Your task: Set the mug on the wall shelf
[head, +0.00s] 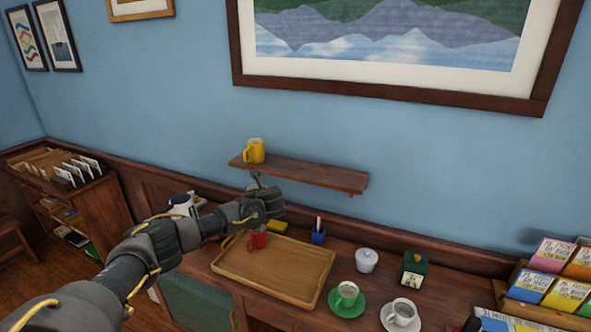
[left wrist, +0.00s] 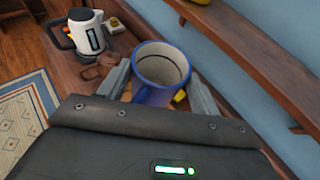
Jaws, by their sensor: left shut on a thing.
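My left gripper (head: 262,190) is raised over the back of the desk, just below and in front of the wall shelf (head: 310,174). In the left wrist view the gripper (left wrist: 160,88) is shut on a blue mug (left wrist: 150,97), with one finger on each side. The mug's open, pale inside faces the camera. The blue mug is hidden behind the gripper in the head view. The wooden shelf also shows along the right of the left wrist view (left wrist: 262,50). A yellow mug (head: 254,152) stands on the shelf's left end. My right gripper is not in view.
The shelf is bare right of the yellow mug. A white kettle (left wrist: 88,32) stands at the desk's left.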

